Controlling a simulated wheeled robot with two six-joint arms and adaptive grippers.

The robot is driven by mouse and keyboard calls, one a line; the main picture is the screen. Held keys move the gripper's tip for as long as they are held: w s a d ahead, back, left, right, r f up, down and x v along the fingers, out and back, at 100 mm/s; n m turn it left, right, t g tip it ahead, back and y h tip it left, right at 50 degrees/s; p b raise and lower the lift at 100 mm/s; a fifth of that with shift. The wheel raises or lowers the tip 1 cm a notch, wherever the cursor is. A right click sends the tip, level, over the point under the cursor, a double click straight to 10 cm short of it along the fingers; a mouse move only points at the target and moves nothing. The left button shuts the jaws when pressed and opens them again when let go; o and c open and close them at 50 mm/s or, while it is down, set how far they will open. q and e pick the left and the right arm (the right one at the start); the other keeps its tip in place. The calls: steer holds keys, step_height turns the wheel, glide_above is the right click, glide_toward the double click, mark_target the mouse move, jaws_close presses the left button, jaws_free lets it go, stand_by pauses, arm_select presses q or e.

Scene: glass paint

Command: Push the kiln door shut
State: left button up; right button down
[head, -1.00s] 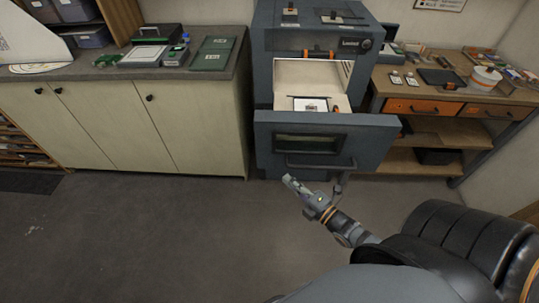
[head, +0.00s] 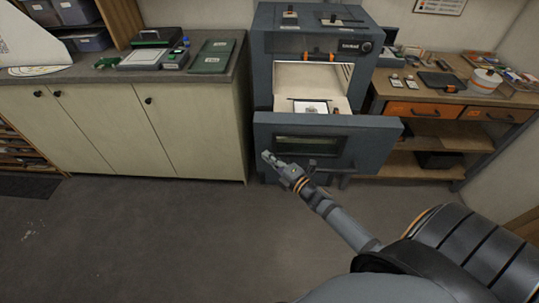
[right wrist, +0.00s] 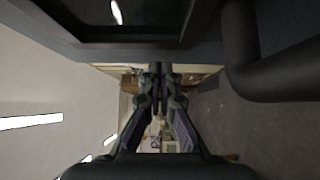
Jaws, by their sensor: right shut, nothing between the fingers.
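The grey-blue kiln (head: 262,52) stands against the wall with its pale chamber exposed. Its door (head: 385,138) stands open in front, below the opening, with a dark window and a bar handle low on its face. A small sheet with a dark picture (head: 311,107) lies inside the opening. My right gripper (head: 267,157) is shut and empty, in front of the lower left part of the door. In the right wrist view, the gripper (right wrist: 159,72) lies below the door's dark edge (right wrist: 205,45), with the handle (right wrist: 270,75) at right. Contact cannot be told. My left gripper is out of view.
A cream cabinet (head: 110,128) with a grey worktop stands left of the kiln, holding green boards and boxes. A wooden workbench (head: 440,103) with orange drawers stands to the right. The floor (head: 150,235) in front is clear.

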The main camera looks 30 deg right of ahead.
steer(key=shift+w+d, duration=0.2)
steer(key=shift+w, duration=0.15)
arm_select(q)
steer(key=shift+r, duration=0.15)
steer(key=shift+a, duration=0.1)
arm_select(e)
steer(key=shift+s, duration=0.1)
